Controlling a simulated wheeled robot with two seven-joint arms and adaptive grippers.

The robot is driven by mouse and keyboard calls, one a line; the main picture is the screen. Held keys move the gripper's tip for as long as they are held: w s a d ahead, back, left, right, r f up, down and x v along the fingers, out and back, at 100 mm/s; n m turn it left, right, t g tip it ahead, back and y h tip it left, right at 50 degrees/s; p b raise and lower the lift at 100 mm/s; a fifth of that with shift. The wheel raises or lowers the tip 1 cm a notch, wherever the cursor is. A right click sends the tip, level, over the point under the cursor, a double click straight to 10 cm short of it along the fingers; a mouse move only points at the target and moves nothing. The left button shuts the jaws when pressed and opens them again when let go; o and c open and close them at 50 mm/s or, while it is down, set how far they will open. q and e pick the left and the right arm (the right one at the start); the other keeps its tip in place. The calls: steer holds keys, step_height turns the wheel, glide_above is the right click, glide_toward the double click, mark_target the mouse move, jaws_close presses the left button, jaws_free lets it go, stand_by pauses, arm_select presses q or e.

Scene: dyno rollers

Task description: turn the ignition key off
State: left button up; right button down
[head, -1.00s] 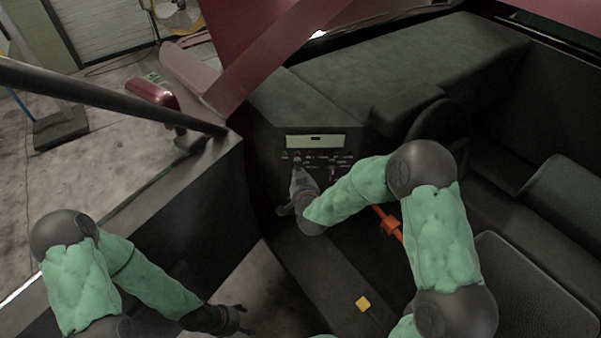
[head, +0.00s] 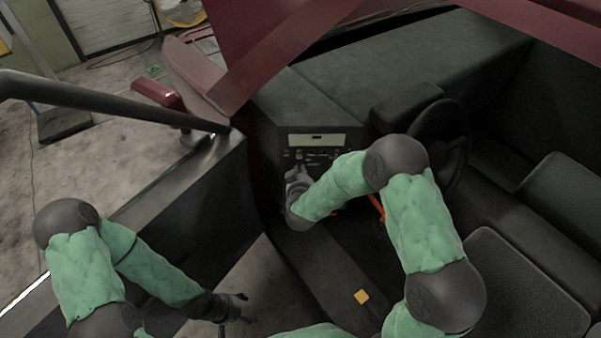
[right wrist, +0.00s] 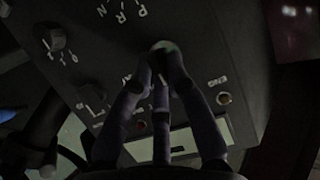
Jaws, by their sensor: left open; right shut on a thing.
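The control panel (head: 318,160) faces me below a pale display strip, with small knobs and markings. My right gripper (head: 299,170) is at the panel's lower left. In the right wrist view its fingers (right wrist: 160,65) close around a dark, round-ended control (right wrist: 164,47) beside the P, R, N letters. Its shape is dim and partly hidden by the fingers, so I cannot tell whether it is the ignition key. Another dark knob with markings (right wrist: 52,38) stands at upper left there, clear of the fingers. My left gripper (head: 241,308) is open and empty, low over the floor, away from the panel.
A steering wheel (head: 441,135) stands right of my right arm, with dark seats (head: 528,285) further right. A black rail (head: 110,101) crosses at left.

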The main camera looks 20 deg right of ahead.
steer(key=c, duration=1.2)
jaws_free()
steer(key=v, duration=1.2)
steer(key=shift+a+f, duration=0.1)
